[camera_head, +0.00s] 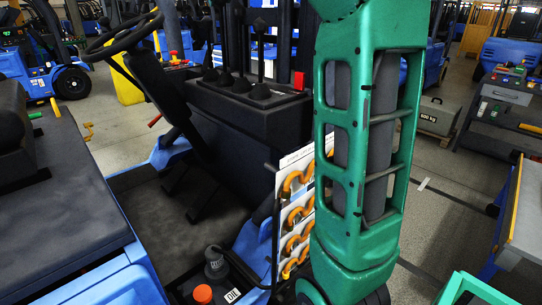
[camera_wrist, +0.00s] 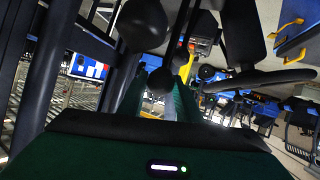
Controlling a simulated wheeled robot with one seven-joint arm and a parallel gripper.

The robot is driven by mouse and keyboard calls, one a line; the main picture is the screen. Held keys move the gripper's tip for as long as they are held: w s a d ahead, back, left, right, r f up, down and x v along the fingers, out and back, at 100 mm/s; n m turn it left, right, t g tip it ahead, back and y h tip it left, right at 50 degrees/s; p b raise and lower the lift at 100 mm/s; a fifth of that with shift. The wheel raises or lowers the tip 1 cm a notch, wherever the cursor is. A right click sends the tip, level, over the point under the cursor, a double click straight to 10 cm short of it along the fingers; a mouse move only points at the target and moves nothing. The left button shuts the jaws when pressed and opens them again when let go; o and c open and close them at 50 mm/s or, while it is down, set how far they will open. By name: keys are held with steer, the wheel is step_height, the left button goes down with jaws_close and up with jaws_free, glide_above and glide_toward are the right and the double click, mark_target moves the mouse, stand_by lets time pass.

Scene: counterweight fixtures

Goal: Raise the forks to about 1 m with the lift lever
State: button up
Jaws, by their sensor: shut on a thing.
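A row of dark levers with round knobs and rubber boots stands on the black console (camera_head: 250,112) of the blue forklift in the head view. One upright lever (camera_head: 261,60) shows clearly there. In the wrist view a large dark knob (camera_wrist: 142,25) is close above my gripper (camera_wrist: 163,92). The green fingers are shut on a lever, whose small dark knob (camera_wrist: 160,80) shows between them. I cannot tell from the frames which lever it is. My gripper is out of sight in the head view. The forks are not seen, so their height cannot be told.
The steering wheel (camera_head: 122,33) and seat (camera_head: 62,165) are at the left. A red button (camera_head: 299,80) sits on the console. A panel with orange hooks (camera_head: 296,210) stands beside my green arm. A grey 600 kg weight (camera_head: 438,115) and a workbench (camera_head: 500,100) are at the right.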

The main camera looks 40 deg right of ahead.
stand_by(0.4)
steer(key=a+f, duration=0.1)
steer(key=a, duration=0.7)
steer(key=shift+s+a+f, duration=0.15)
steer(key=shift+a+f, duration=0.05)
steer(key=shift+a, duration=0.15)
steer(key=shift+r, duration=0.1)
stand_by(0.4)
stand_by(1.4)
steer(key=d, duration=0.2)
steer(key=d+r, duration=0.1)
steer(key=d, duration=0.1)
steer(key=shift+f, duration=0.25)
stand_by(1.2)
